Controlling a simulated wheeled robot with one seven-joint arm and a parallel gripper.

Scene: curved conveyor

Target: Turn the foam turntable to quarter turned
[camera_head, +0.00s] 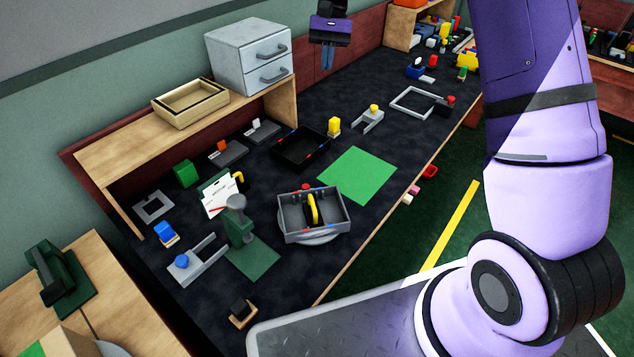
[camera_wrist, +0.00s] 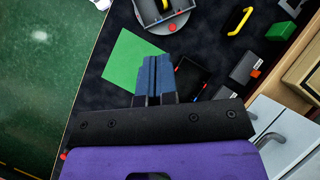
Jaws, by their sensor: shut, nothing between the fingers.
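The turntable (camera_head: 310,238) is a light grey round disc on the dark bench, with a grey open tray on top. A yellow piece (camera_head: 313,208) stands in the tray, and a red piece (camera_head: 305,187) shows at its far edge. In the wrist view, the turntable (camera_wrist: 174,25) is at the top, cut by the frame edge. My gripper (camera_head: 327,62) hangs near the back of the bench beside the grey drawer unit, well apart from the turntable. Its blue fingers (camera_wrist: 154,60) are together and hold nothing.
A green mat (camera_head: 357,175) lies beside the turntable, and a black tray (camera_head: 300,150) is behind it. A dark green post fixture (camera_head: 238,222) stands close on its left. The grey drawer unit (camera_head: 250,57) rises at the back. The bench's front edge is on the right.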

